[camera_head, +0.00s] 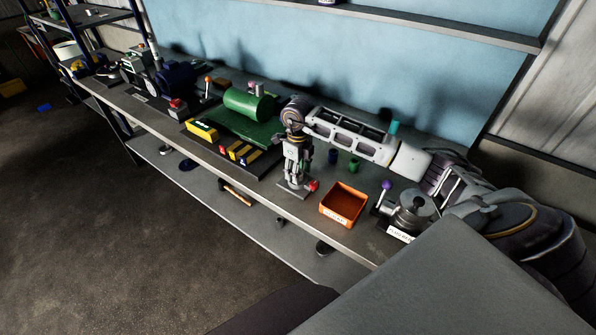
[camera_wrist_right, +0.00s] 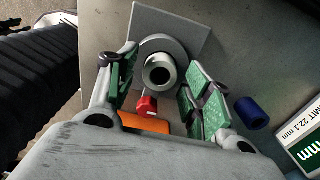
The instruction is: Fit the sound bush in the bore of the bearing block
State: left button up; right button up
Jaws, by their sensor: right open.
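My right gripper (camera_head: 297,180) points down over a grey block with a flat square base plate (camera_head: 290,190), near the bench's front edge. In the right wrist view the gripper (camera_wrist_right: 160,88) is open, with green-padded fingers on either side of a round grey piece with a dark bore (camera_wrist_right: 160,70). I cannot tell whether a pale ring around the bore is a separate bush. A blue bush (camera_wrist_right: 252,112) lies outside the fingers; a blue one (camera_head: 333,156) and a green one (camera_head: 354,165) stand behind the gripper in the head view. I cannot tell which is sound. My left gripper is out of view.
A red part (camera_head: 313,186) sits beside the block. An orange bin (camera_head: 343,204) and a lever device with a purple knob (camera_head: 386,186) are to the right. A green motor-like cylinder (camera_head: 249,105) is to the left. A printed card (camera_wrist_right: 303,140) lies beyond the blue bush.

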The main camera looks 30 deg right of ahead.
notch_tip(320, 180, up, 12)
jog(key=b, duration=0.2)
jog(key=shift+f, duration=0.2)
dwell(0.3)
dwell(0.8)
